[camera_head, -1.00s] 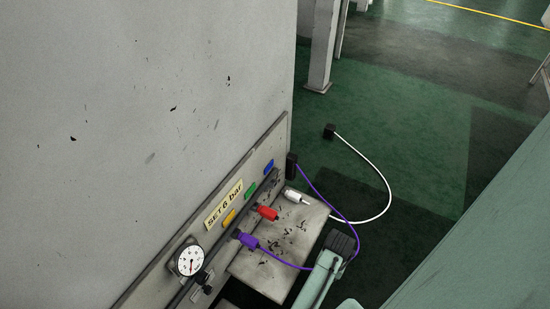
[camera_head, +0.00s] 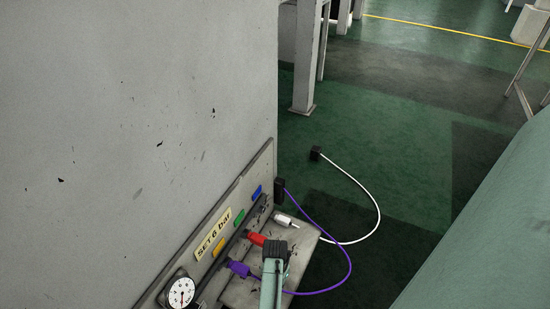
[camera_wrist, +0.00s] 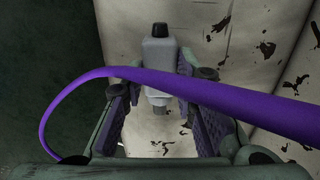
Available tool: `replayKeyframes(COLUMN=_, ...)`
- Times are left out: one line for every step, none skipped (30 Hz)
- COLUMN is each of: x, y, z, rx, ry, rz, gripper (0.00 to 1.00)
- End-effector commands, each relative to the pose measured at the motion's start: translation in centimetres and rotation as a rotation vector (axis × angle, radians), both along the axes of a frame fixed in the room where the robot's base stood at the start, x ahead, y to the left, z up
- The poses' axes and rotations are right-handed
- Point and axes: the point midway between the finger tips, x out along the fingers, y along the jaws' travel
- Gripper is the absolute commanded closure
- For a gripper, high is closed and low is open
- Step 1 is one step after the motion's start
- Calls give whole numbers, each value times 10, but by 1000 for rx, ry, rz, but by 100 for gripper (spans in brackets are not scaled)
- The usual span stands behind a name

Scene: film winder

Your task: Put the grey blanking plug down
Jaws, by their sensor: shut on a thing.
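In the wrist view the grey blanking plug (camera_wrist: 159,65), with a dark cap and a narrower pale lower end, shows between the fingers of my gripper (camera_wrist: 160,88). My gripper is shut on it. The purple cable (camera_wrist: 225,98) crosses the wrist view in front of the plug. In the head view my gripper (camera_head: 275,248) is over the pale shelf (camera_head: 240,291), beside the red connector (camera_head: 256,238); the grey plug is hidden there. I cannot tell whether it touches the shelf.
A purple connector (camera_head: 238,268) and the red one sit at a rail below coloured tags. A white connector (camera_head: 284,220) lies on the far shelf. A gauge (camera_head: 181,292) is at the near left. A white cable (camera_head: 376,200) loops over the floor.

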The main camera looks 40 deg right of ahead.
Motion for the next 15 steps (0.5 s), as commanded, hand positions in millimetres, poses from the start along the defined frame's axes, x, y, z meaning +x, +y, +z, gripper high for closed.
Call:
replayKeyframes(x=0, y=-1, z=-7, rx=0, ry=0, rz=-1, gripper=100)
replayKeyframes(x=0, y=-1, z=-10, rx=0, ry=0, rz=0, gripper=100)
replayKeyframes(x=0, y=-1, z=-13, rx=-1, ry=-1, rz=0, gripper=100)
replayKeyframes(x=0, y=-1, z=-14, rx=-1, ry=-1, rz=0, gripper=100)
replayKeyframes(x=0, y=-1, z=-15, rx=-1, ry=-1, rz=0, gripper=100)
replayKeyframes(x=0, y=-1, z=-15, rx=-1, ry=-2, rz=0, gripper=100)
replayKeyframes(x=0, y=-1, z=-15, rx=-1, ry=-3, rz=1, gripper=100)
replayKeyframes(x=0, y=-1, z=-15, rx=-1, ry=-3, rz=1, gripper=100)
replayKeyframes(x=0, y=-1, z=-15, rx=-1, ry=-3, rz=1, gripper=100)
replayKeyframes(x=0, y=-1, z=-15, rx=-1, ry=-3, rz=1, gripper=100)
replayKeyframes(x=0, y=-1, z=-15, rx=-1, ry=-3, rz=1, gripper=100)
replayKeyframes(x=0, y=0, z=-16, rx=-1, ry=-3, rz=1, gripper=100)
replayKeyframes(x=0, y=0, z=-17, rx=-1, ry=-3, rz=1, gripper=100)
replayKeyframes(x=0, y=0, z=-18, rx=0, ry=-2, rz=1, gripper=100)
replayKeyframes(x=0, y=0, z=-19, rx=-1, ry=-1, rz=2, gripper=100)
